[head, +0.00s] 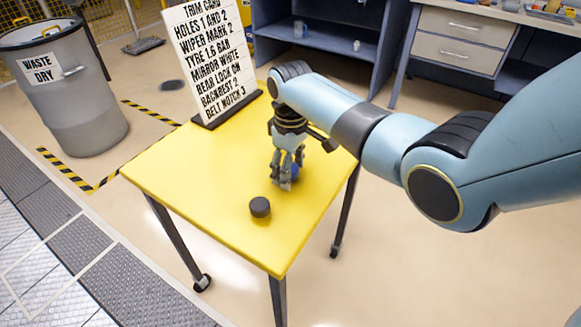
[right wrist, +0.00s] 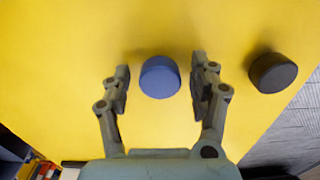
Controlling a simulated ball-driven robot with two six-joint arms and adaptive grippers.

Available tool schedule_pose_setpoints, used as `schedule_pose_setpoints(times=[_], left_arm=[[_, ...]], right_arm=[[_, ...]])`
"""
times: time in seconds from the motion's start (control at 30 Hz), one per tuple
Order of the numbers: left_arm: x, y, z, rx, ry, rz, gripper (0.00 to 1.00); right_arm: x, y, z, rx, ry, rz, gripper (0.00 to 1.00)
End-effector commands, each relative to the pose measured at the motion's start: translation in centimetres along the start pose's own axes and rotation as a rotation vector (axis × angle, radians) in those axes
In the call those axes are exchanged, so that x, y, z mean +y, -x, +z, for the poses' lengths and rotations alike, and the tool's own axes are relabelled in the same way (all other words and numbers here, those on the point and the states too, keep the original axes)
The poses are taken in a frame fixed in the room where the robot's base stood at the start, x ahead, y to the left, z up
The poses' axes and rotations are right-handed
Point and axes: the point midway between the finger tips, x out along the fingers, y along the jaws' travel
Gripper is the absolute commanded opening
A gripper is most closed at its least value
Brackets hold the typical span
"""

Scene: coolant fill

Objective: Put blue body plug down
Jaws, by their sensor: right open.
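The blue body plug (right wrist: 160,77) is a short round blue cylinder on the yellow table (head: 190,167). In the right wrist view it stands between the two fingers of my right gripper (right wrist: 161,82), with a gap on each side. My right gripper (head: 287,180) is open and low over the table in the head view, where its fingers partly hide the blue body plug (head: 295,171). A black plug (head: 260,207) lies on the table nearer the front edge; it also shows in the right wrist view (right wrist: 273,73). My left gripper is not in view.
A lettered card sign (head: 209,50) stands at the table's back edge. A grey waste bin (head: 80,110) stands on the floor at the left. A blue shelf unit (head: 330,45) and drawers (head: 463,35) are behind. The table's left part is clear.

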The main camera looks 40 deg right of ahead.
Motion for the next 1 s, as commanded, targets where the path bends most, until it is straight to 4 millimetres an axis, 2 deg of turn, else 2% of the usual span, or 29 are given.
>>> schedule_pose_setpoints(times=[0.17, 0.6, 0.8, 1.0], left_arm=[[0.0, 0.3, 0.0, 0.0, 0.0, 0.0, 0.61], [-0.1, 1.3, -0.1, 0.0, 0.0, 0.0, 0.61], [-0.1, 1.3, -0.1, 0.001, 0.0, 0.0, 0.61], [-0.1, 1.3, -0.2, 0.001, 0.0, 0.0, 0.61]], right_arm=[[0.1, 1.4, -0.1, 0.002, 0.0, 0.001, 0.61], [0.1, 10.5, -0.1, 0.003, 0.0, 0.002, 0.61], [0.0, 12.1, 0.0, 0.0, 0.0, 0.0, 0.61], [0.0, 12.3, 0.0, 0.0, 0.0, 0.0, 0.61]])
